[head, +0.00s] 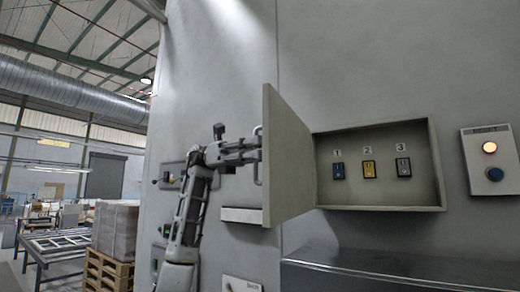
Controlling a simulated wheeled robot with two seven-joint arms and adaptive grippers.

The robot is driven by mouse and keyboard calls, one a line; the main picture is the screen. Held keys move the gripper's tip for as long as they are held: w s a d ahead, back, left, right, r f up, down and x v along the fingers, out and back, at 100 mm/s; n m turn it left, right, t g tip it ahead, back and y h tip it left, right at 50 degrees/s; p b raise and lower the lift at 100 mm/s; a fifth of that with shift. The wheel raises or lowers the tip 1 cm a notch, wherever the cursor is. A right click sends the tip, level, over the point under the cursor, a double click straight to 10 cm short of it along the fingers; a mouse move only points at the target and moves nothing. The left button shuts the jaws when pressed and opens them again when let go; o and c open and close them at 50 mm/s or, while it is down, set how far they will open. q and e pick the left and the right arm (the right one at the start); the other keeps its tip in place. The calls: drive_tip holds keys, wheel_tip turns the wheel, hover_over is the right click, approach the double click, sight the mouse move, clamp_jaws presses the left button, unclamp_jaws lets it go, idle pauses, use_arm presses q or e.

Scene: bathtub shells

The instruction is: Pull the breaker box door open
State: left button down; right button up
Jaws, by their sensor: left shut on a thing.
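The breaker box (432,165) is set on the grey wall at the right of the head view. Its door (287,155) stands swung out on the left side, and the inside is exposed. My left gripper (257,146) is at the door's outer face, shut on the door handle (258,172). The fingers partly cover the handle. My right gripper is not in view.
A reset panel (490,159) with a lit orange light and a blue button is right of the box. A dark ledge (400,271) juts out below it. Boxes on a pallet (115,230) stand far left on the hall floor.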

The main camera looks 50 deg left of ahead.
use_arm(q)
drive_tip(key=c, duration=1.8)
unclamp_jaws()
drive_tip(key=a, duration=0.4)
drive_tip(key=s+a, duration=0.1)
drive_tip(key=a, duration=0.7)
drive_tip(key=shift+s, duration=0.25)
